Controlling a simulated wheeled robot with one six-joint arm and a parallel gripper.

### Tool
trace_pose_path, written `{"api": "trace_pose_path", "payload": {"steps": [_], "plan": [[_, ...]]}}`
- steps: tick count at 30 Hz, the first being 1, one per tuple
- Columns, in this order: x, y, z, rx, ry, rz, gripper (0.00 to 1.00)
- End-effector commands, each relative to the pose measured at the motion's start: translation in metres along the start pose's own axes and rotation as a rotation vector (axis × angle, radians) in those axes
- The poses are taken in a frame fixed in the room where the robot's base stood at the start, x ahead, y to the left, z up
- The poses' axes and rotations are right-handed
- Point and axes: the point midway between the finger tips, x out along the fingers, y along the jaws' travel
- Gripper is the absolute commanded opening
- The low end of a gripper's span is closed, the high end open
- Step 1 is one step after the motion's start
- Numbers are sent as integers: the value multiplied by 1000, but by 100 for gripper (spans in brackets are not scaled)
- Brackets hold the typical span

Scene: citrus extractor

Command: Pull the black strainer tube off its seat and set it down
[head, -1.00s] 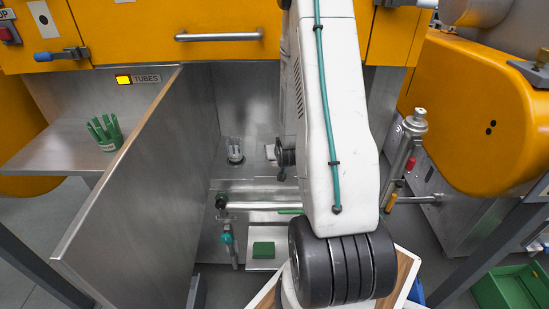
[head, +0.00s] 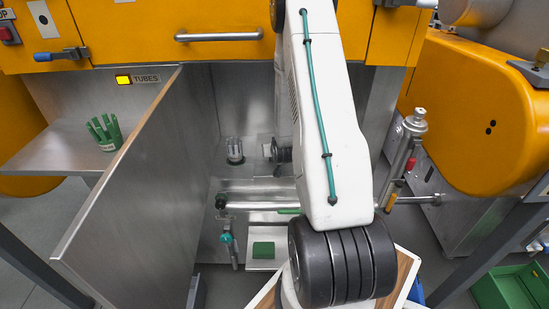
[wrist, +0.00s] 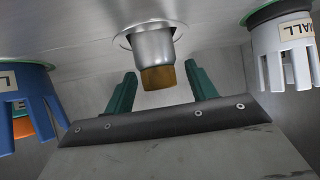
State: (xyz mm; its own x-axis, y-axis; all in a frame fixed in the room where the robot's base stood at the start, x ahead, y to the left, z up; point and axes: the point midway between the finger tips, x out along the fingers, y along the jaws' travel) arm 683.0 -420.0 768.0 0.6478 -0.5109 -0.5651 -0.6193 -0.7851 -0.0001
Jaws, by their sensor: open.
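My gripper (wrist: 160,72) shows in the wrist view with two green fingers spread apart and nothing between their pads. A metal cylinder (wrist: 153,47) with a brown end (wrist: 158,77) hangs from a round opening in a metal surface, just beyond and between the fingertips. I see no contact. A white slotted cup (wrist: 284,52), its label partly reading "ALL", hangs at the right below a dark collar. A blue slotted cup (wrist: 28,102) is at the left edge, partly cut off. I cannot make out a black strainer tube. In the head view my arm hides the gripper.
In the head view a metal door (head: 125,185) stands open left of the bay. A horizontal pipe (head: 262,205) crosses low in front, above a green block (head: 263,249).

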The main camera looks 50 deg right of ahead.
Motion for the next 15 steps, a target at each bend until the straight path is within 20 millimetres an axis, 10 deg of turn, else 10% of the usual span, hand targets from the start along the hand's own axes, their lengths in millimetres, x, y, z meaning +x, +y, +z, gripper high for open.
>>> {"api": "trace_pose_path", "payload": {"steps": [2, 8, 9, 12, 15], "plan": [[0, 0, 0, 0, 0, 0, 54], [0, 0, 0, 0, 0, 0, 0], [0, 0, 0, 0, 1, 0, 28], [0, 0, 0, 0, 0, 0, 1], [0, 0, 0, 0, 1, 0, 0]]}}
